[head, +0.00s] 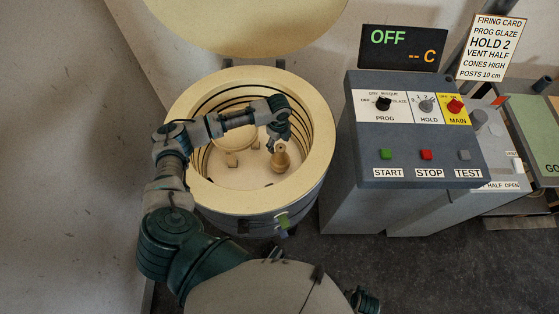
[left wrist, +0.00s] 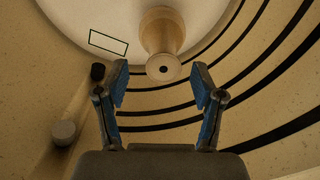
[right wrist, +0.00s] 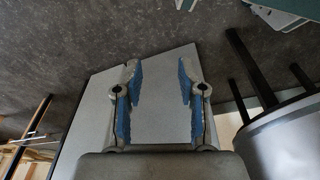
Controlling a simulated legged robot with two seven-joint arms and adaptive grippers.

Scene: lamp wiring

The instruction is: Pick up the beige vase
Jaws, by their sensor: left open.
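The beige vase (head: 281,158) stands inside the open round kiln (head: 321,120), with its narrow neck up. In the left wrist view the vase (left wrist: 161,32) is seen from above, its dark mouth facing the camera. My left arm reaches over the kiln rim. My left gripper (head: 277,139) is at the vase's top; in its wrist view the gripper (left wrist: 160,84) is open and empty, its blue-padded fingers spread to either side below the vase mouth. Contact cannot be told. My right gripper (right wrist: 157,82) is open and empty, above a grey surface outside the kiln.
The kiln wall has dark coils, close around my left gripper. Short posts (head: 230,158) stand left of the vase. The raised lid (head: 245,25) hangs behind. A control box (head: 415,150) with knobs and buttons stands right, its display (head: 402,47) reading OFF. A firing card (head: 492,47) is behind.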

